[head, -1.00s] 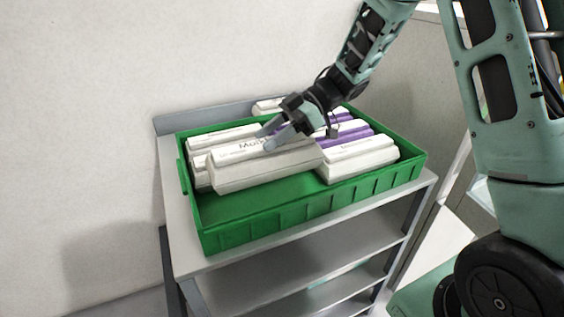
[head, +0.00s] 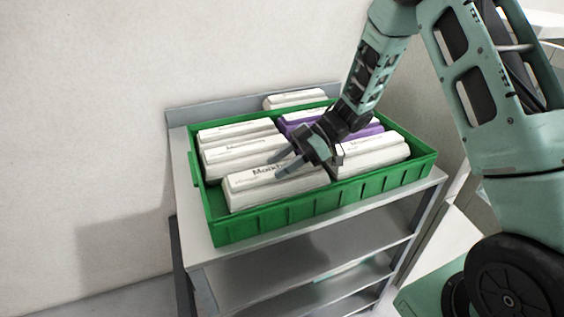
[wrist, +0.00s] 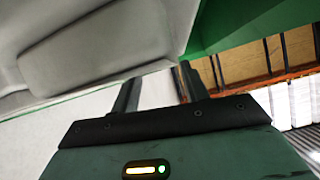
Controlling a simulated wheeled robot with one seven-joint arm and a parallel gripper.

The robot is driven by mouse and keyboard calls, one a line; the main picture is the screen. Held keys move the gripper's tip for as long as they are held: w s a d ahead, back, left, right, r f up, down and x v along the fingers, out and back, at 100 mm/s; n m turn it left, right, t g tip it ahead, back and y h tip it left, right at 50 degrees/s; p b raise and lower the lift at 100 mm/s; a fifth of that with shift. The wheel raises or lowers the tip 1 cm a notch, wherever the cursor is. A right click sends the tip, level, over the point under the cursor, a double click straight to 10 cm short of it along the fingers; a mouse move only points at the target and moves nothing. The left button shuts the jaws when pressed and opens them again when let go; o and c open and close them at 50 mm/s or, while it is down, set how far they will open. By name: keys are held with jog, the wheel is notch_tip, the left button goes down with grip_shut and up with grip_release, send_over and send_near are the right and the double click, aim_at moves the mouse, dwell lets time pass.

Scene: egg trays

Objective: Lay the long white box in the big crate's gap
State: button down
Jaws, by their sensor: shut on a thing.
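The long white box (head: 275,187) is in the front left part of the big green crate (head: 290,214), along its near wall. My gripper (head: 287,160) is shut on this box from above. The box sits low, its lower part below the crate's front rim; whether it touches the crate floor is hidden. In the wrist view, my gripper (wrist: 155,92) shows its two fingers against a pale surface, and a white box fills the upper left.
Other white boxes (head: 240,153) lie behind the held one, and another (head: 372,155) lies to its right. Purple boxes (head: 365,131) are at the back right. One white box (head: 295,98) lies behind the crate. The crate stands on a grey shelf unit (head: 190,215).

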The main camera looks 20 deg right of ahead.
jog(key=c, duration=0.7)
grip_release()
jog(key=shift+f, duration=0.1)
